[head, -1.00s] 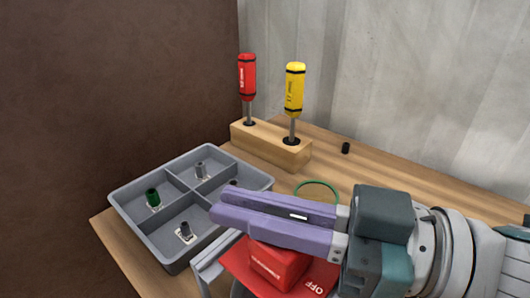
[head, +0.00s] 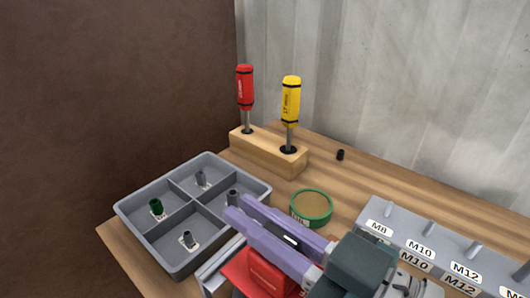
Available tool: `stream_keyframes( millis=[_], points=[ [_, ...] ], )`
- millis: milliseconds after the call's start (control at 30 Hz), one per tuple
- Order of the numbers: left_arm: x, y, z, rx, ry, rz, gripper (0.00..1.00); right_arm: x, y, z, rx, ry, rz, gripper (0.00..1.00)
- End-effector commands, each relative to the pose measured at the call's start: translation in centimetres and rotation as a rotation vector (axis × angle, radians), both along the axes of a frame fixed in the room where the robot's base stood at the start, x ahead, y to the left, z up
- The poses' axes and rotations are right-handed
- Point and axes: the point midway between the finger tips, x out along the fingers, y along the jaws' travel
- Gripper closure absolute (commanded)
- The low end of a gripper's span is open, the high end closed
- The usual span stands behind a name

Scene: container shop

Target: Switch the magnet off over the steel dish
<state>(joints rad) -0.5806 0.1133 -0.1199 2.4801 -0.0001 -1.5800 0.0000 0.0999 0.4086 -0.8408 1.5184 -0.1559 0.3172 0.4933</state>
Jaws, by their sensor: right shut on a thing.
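My right gripper (head: 236,208), with purple fingers, reaches in from the lower right. Its fingers lie close together above a red block (head: 265,272), which I take to be the magnet. The gripper is shut on it, but the fingers hide the contact. A grey metal edge (head: 212,272) shows just left of and below the red block; it may belong to the steel dish, but most of it is hidden or out of frame. A round green-rimmed container (head: 311,205) stands on the bench beyond the fingers. My left gripper is not in view.
A grey divided tray (head: 122,212) holds small parts in its compartments. A wooden block (head: 268,151) holds a red and a yellow screwdriver upright. A grey rack (head: 405,228) with pegs and M-size labels stands at right. A small black cylinder (head: 340,155) lies behind.

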Motion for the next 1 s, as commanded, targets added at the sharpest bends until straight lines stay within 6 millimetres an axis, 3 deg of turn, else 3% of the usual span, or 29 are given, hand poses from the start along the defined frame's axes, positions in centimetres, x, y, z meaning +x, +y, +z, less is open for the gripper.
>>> stream_keyframes(
  millis=[233,267,500,800,1000],
  points=[
    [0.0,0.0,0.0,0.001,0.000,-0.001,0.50,0.1,0.0,0.1,0.002,-0.003,0.000,1.00],
    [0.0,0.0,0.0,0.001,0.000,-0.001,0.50,0.1,0.0,0.1,0.002,-0.003,0.000,0.84],
    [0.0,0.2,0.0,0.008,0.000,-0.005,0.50,0.0,0.0,0.0,0.001,-0.002,0.001,0.57],
    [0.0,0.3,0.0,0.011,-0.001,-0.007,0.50,-0.2,-0.2,0.0,0.001,-0.001,0.001,0.57],
    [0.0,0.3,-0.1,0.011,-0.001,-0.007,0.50,-2.1,-2.7,-0.2,-0.002,0.004,0.001,0.57]
  ],
)
